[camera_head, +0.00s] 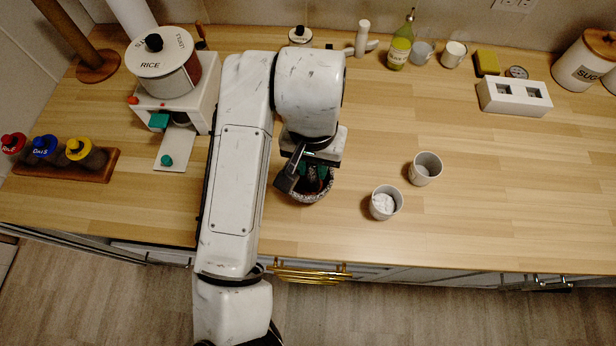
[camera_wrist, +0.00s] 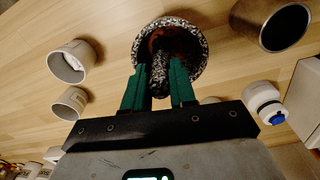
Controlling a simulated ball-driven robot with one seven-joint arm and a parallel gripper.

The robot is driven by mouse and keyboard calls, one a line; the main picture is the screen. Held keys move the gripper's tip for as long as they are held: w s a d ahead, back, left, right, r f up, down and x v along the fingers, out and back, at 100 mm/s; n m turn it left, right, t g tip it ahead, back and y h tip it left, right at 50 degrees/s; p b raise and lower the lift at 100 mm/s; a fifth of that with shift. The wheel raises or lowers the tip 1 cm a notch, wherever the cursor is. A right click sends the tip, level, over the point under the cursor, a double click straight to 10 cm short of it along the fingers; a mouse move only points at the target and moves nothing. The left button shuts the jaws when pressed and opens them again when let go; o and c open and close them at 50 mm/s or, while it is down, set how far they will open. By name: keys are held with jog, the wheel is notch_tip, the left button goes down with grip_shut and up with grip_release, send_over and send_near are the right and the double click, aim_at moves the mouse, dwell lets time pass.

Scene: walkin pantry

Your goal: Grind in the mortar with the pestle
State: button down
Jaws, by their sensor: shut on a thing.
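The speckled grey mortar (camera_head: 309,198) stands on the wooden counter below my gripper, and its round rim shows in the wrist view (camera_wrist: 201,44). Its inside looks dark reddish-brown. The speckled pestle (camera_wrist: 159,76) is between the green fingers of my gripper (camera_wrist: 160,88), which are shut on it. The far end of the pestle reaches into the mortar's bowl. In the head view my gripper (camera_head: 312,178) is over the mortar and mostly covers the pestle. Whether the pestle touches the mortar's bottom cannot be seen.
A cup with white contents (camera_head: 385,203) and another grey cup (camera_head: 425,169) stand right of the mortar. A rice dispenser (camera_head: 166,75) and a rack of jars (camera_head: 68,165) are at left. Bottles and cups line the back. The right middle counter is clear.

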jog(key=shift+w+d, duration=0.25)
jog(key=shift+w, duration=0.1)
jog(key=shift+a, duration=0.1)
jog(key=shift+w+a, duration=0.2)
jog(key=shift+w, duration=0.15)
jog(key=shift+a, duration=0.15)
jog(key=shift+w+a, duration=0.2)
jog(key=shift+a, duration=0.25)
